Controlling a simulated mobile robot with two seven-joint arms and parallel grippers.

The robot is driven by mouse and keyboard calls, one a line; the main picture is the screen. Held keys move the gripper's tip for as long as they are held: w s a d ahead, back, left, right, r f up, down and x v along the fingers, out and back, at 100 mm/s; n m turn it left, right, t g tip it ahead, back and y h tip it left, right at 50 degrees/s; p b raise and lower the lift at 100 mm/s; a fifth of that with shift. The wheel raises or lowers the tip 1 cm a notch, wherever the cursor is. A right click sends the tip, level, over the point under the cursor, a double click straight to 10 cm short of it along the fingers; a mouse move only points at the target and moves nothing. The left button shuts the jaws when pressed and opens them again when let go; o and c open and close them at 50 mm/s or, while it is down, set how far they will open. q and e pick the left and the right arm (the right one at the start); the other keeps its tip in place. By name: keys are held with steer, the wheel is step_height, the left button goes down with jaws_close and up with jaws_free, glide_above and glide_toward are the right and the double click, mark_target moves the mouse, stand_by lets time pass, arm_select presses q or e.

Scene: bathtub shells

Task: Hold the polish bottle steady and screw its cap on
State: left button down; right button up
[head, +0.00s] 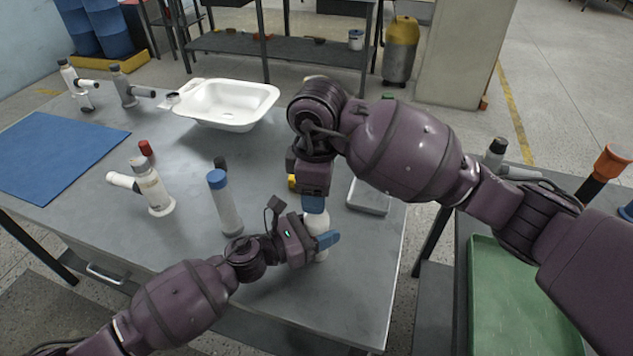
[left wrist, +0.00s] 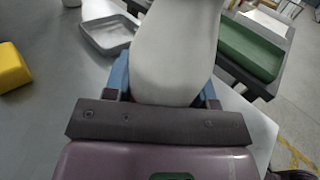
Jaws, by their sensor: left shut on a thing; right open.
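A white polish bottle (head: 318,224) stands near the right front of the grey table, mostly covered by my grippers in the head view. Its pale, smooth body (left wrist: 175,55) fills the middle of the left wrist view, and its top runs out of that picture. My left gripper (head: 322,241) is shut on the bottle's body from the side, blue fingers on both sides. My right gripper (head: 314,204) points straight down over the bottle's top, its fingers open. The cap cannot be made out; the right fingers hide the bottle's top.
A blue-capped bottle (head: 226,206) and a white polisher-like tool (head: 150,184) stand to the left. A white tub shell (head: 233,103) lies at the back. A grey tray (head: 368,198) and a yellow block (left wrist: 12,68) are close by. A blue mat (head: 58,155) lies far left.

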steer(key=shift+w+a+r+n+y, duration=0.1)
steer(key=shift+a+r+n+y, duration=0.3)
steer(key=shift+r+n, duration=0.35)
steer(key=shift+a+r+n, duration=0.15)
steer(key=shift+n, duration=0.6)
steer(key=n, duration=0.4)
steer(key=shift+a+r, duration=0.2)
steer(key=shift+r, duration=0.15)
steer(key=n, duration=0.4)
steer(key=shift+a+r+n, duration=0.2)
steer(key=shift+r+n, duration=0.1)
steer(key=shift+n, duration=0.1)
steer(key=r+n, duration=0.1)
steer(key=n, duration=0.7)
steer(key=r+n, duration=0.1)
steer(key=n, duration=0.8)
steer(key=r+n, duration=0.1)
steer(key=n, duration=0.7)
steer(key=shift+s+d+n+h, duration=0.25)
steer(key=shift+d+n+h, duration=0.05)
steer(key=shift+d, duration=0.05)
steer(key=n, duration=0.5)
steer(key=shift+w+d+r, duration=0.1)
steer(key=shift+d+r, duration=0.2)
steer(key=n, duration=0.5)
steer(key=shift+w+d+r, duration=0.1)
steer(key=shift+d+r, duration=0.25)
